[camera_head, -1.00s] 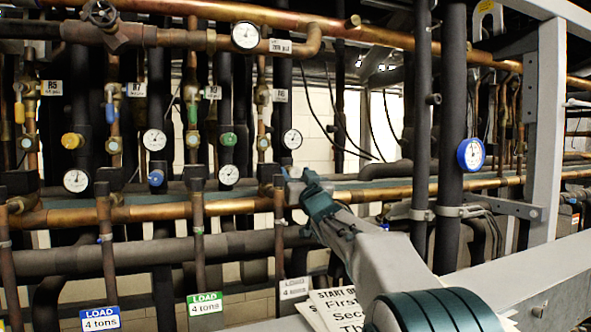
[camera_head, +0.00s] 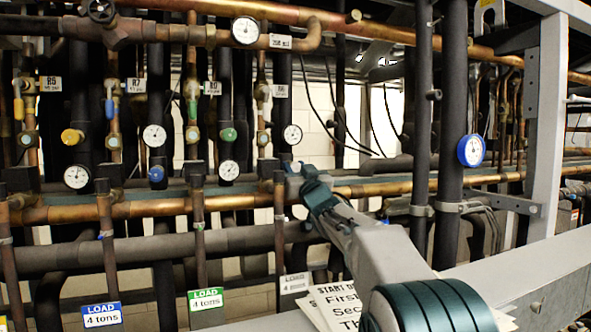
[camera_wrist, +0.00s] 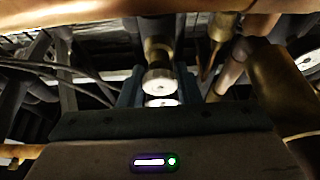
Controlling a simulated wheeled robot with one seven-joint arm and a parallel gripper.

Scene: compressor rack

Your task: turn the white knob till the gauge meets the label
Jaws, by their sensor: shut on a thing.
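The white knob (camera_wrist: 158,82) shows in the wrist view as a pale round piece between the two fingers of my gripper (camera_wrist: 160,97). My gripper is shut on it. In the head view my gripper (camera_head: 296,173) reaches in from the lower right and hides the knob. A round white gauge (camera_head: 292,134) sits just above my gripper; its needle is too small to read. A small white label (camera_head: 281,91) is on the dark pipe above that gauge, its print too small to read. A white "LOAD 4 tons" tag (camera_head: 295,283) hangs below my gripper.
Yellow (camera_head: 71,138), blue (camera_head: 156,174) and green (camera_head: 228,136) knobs and several other gauges sit to the left. A copper pipe (camera_head: 120,210) crosses near my gripper. A dark upright pipe with a blue-rimmed gauge (camera_head: 471,150) and a grey frame (camera_head: 548,130) stand right.

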